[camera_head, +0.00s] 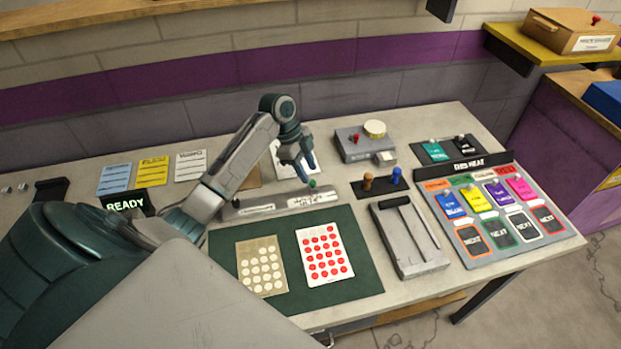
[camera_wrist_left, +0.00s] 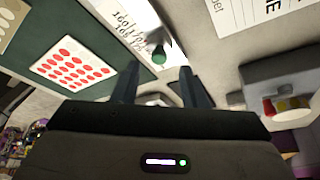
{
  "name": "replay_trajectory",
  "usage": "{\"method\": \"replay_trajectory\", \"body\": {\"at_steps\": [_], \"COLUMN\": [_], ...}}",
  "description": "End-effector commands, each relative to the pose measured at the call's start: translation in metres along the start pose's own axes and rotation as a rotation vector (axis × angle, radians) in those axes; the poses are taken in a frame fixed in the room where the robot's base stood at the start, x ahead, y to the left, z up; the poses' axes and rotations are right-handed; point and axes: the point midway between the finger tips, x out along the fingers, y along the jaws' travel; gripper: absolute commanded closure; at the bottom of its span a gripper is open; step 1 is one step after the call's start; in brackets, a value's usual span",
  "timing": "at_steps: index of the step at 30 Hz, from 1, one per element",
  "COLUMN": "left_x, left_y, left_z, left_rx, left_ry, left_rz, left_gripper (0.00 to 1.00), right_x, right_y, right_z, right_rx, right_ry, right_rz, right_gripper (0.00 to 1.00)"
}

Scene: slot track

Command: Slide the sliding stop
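The sliding stop seems to be the small green knob (camera_head: 313,183) on the grey slot track (camera_head: 262,209) at the back edge of the green mat. In the left wrist view the green knob (camera_wrist_left: 159,56) stands just beyond the fingertips, in line with the gap between them. My left gripper (camera_head: 299,167) reaches in from the left and is above and slightly behind the knob. In the left wrist view its two fingers (camera_wrist_left: 159,75) are spread apart with nothing between them. The slot itself is hard to make out. My right gripper is not in view.
A green mat (camera_head: 228,243) with two dotted cards lies in front of the track. A panel with brown and blue knobs (camera_head: 353,189) stands to the right. A grey box (camera_head: 352,140) with a red knob is behind it. A grey slotted block (camera_head: 425,255) lies at front right.

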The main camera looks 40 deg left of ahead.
Motion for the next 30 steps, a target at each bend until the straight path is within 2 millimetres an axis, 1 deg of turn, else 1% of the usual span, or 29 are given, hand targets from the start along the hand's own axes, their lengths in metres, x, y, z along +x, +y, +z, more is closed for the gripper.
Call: {"method": "replay_trajectory", "body": {"at_steps": [1, 6, 9, 12, 17, 30], "left_x": [-0.009, -0.042, -0.057, -0.066, -0.071, -0.07], "left_y": [-0.001, -0.001, -0.001, 0.0, 0.0, 0.0], "left_z": [0.002, 0.002, 0.001, 0.001, 0.0, 0.0], "left_rx": [0.002, 0.002, 0.001, 0.001, -0.001, 0.0], "left_ry": [-0.004, -0.003, -0.002, -0.001, -0.001, -0.001], "left_rz": [-0.005, -0.004, -0.003, -0.002, 0.0, 0.0], "left_gripper": [0.61, 0.61, 0.61, 0.61, 0.61, 0.61], "right_x": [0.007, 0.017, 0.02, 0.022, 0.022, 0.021], "right_y": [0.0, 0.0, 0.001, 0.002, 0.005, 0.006], "right_z": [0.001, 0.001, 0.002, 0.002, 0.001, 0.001], "right_rx": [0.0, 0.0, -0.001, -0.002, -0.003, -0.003], "right_ry": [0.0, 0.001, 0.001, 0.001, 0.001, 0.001], "right_rz": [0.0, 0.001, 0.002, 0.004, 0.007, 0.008], "right_gripper": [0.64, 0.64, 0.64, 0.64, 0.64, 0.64]}}
